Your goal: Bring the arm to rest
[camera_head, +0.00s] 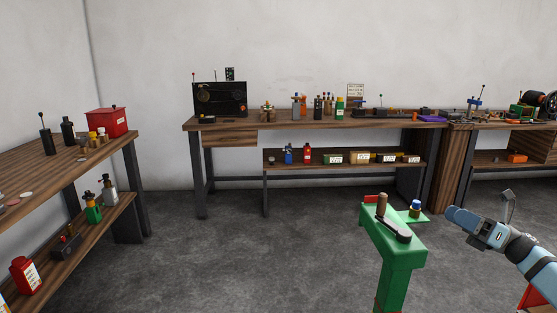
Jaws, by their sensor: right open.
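My right arm (537,262) comes in from the lower right, light blue with dark joints. My right gripper (480,219) is at its front end, open, and I see nothing held in it. It is in the air to the right of a green stand, apart from it in the picture. My left gripper is not in view.
The green stand (399,248) carries a brown upright piece (381,204), a dark lever and a blue-topped piece (415,208). A long workbench (330,124) with crowded surfaces runs along the back wall. A shelf table (118,146) stands at left. The floor (250,250) between is clear.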

